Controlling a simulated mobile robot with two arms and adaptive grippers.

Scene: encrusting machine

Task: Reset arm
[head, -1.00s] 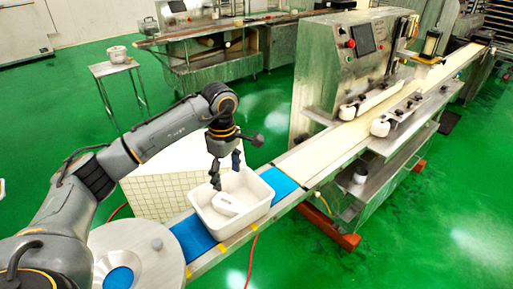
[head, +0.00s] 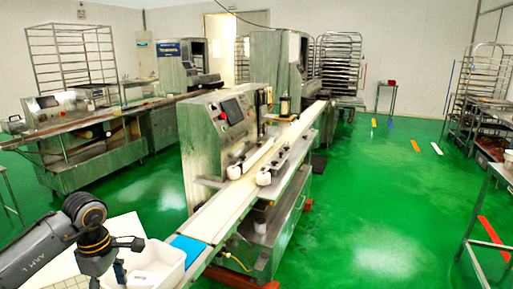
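My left arm comes in at the lower left. My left gripper (head: 108,277) points down at the left side of a white bin (head: 176,268), near its rim. Its dark fingers stand apart and look empty, though their tips are cut by the bottom edge of the picture. The inside of the bin is only partly seen. My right arm and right gripper are not in view.
The encrusting machine (head: 212,130) stands behind the bin, with a pale belt (head: 255,160) running to the back. More machines stand at the left (head: 70,140). Tray racks (head: 340,65) stand at the back. The green floor (head: 380,200) to the right is largely clear.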

